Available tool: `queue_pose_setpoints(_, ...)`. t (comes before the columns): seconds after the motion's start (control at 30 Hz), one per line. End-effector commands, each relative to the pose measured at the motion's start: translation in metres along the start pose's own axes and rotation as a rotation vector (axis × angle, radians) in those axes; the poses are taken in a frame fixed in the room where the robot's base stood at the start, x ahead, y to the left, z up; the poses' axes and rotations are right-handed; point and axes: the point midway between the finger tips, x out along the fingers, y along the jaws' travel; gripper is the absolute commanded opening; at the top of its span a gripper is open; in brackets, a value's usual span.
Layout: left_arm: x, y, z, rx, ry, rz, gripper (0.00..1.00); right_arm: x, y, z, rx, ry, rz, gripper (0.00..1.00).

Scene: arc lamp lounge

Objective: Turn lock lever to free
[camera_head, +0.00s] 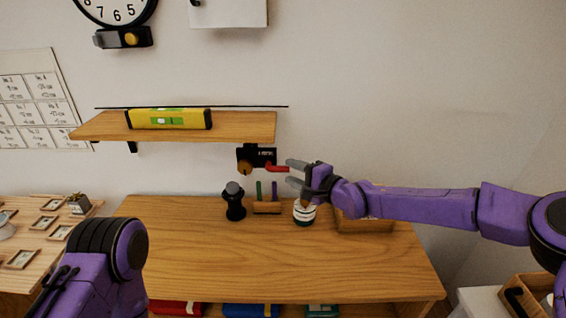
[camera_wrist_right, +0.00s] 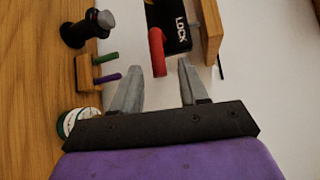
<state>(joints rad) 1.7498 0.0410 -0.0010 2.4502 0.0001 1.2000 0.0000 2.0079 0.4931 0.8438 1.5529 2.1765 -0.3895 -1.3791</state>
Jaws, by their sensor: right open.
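The lock lever (camera_head: 277,168) is a short red handle on a black plate (camera_head: 263,154) on the wall, just below the shelf. It points right in the head view. In the right wrist view the red lever (camera_wrist_right: 157,52) stands out from the black plate (camera_wrist_right: 172,25), which reads LOCK. My right gripper (camera_head: 291,173) is open just to the right of the lever's end. In the wrist view my right gripper (camera_wrist_right: 160,75) has its fingers on either side of the line to the lever, with the lever's tip close ahead. My left gripper is out of view.
The wooden shelf (camera_head: 240,127) holds a yellow level (camera_head: 170,119) above the plate. On the table (camera_head: 260,250) below stand a black grinder-like object (camera_head: 234,203), a wooden holder with pens (camera_head: 266,207), a white-and-green jar (camera_head: 304,213) and a wooden box. The table's front is clear.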

Motion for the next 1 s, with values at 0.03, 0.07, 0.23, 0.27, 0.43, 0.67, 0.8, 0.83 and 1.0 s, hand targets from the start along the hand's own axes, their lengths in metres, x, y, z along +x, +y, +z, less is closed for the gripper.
queue_pose_setpoints(0.03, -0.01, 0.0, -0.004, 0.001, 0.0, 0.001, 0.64, 0.011, -0.006, 0.004, -0.028, -0.005, 0.011, 0.44)
queue_pose_setpoints(0.07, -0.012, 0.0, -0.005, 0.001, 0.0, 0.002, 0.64, 0.016, -0.006, 0.004, -0.027, -0.006, 0.011, 0.44)
queue_pose_setpoints(0.23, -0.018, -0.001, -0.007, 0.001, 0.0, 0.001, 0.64, 0.037, -0.003, 0.003, -0.024, -0.005, 0.011, 0.44)
queue_pose_setpoints(0.27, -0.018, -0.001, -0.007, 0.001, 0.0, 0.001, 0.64, 0.039, -0.002, 0.003, -0.023, -0.005, 0.011, 0.44)
queue_pose_setpoints(0.43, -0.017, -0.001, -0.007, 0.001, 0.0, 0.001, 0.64, 0.041, 0.001, 0.003, -0.019, -0.004, 0.012, 0.44)
queue_pose_setpoints(0.67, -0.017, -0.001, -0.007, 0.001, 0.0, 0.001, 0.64, 0.041, 0.001, 0.003, -0.017, -0.004, 0.012, 0.05)
queue_pose_setpoints(0.8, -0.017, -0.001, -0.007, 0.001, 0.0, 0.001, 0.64, 0.041, 0.001, 0.003, -0.017, -0.004, 0.012, 0.0)
queue_pose_setpoints(0.83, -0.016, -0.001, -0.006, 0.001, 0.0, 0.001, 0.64, 0.041, 0.002, 0.003, -0.016, -0.004, 0.011, 0.0)
queue_pose_setpoints(1.0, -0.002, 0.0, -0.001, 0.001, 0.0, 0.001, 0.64, 0.042, 0.007, 0.002, -0.001, -0.009, -0.004, 0.0)
